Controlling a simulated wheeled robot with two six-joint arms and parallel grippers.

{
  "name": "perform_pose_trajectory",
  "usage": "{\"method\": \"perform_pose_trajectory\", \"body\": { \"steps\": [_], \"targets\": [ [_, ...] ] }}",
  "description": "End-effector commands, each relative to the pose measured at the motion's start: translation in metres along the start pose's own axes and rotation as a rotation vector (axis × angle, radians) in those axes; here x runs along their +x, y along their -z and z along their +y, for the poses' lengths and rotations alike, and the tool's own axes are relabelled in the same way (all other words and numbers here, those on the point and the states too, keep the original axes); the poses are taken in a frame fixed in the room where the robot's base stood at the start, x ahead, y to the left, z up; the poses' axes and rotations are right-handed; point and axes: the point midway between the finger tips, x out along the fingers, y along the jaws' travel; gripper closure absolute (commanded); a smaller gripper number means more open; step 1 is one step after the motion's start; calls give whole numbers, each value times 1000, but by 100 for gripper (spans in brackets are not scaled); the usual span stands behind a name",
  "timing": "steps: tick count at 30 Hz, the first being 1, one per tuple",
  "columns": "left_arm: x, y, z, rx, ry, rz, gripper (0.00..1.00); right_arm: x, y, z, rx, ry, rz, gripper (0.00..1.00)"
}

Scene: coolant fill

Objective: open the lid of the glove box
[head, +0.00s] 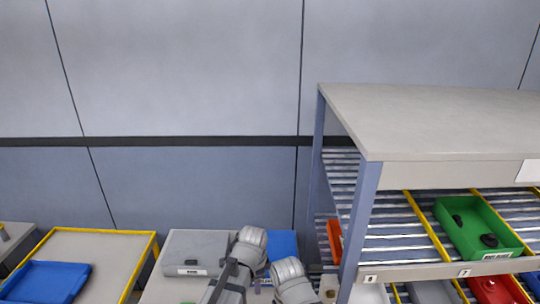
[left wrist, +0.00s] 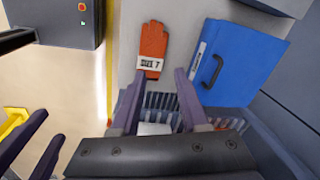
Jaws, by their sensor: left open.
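The glove box appears to be the blue box (head: 284,243) behind my arms, next to the wall. In the left wrist view it shows its blue top (left wrist: 243,55) with a black handle, and a white label on the near edge. The top looks down; no inside shows. An orange glove (left wrist: 153,45) with a "SIZE 7" tag lies flat on the grey worktop. My left gripper (left wrist: 158,95) is open and empty, beside the glove and the blue box and apart from both. My right gripper (left wrist: 32,155) seems open at the lower left; its fingers are hidden in the head view.
A grey case (head: 192,249) with a label stands left of the blue box. A shelf rack (head: 362,205) with several bins rises close on the right. A yellow-edged table (head: 105,250) holding a blue tray (head: 45,281) is at left.

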Motion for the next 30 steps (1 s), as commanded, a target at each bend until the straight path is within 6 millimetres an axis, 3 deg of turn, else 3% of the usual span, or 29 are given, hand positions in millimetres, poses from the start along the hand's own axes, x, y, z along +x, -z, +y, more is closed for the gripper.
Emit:
{"method": "perform_pose_trajectory", "body": {
  "steps": [15,24,25,30],
  "targets": [
    [-6,-99,24,-798,-48,-43,55,0,0,0,0,0,0,50],
    [-11,-144,44,-1239,-67,-78,55,0,0,0,0,0,0,50],
    [-12,-148,46,-1280,-68,-82,55,0,0,0,0,0,0,50],
    [20,-128,63,-1211,-73,-104,55,33,2,-3,-5,-1,1,50]
  ]
}}
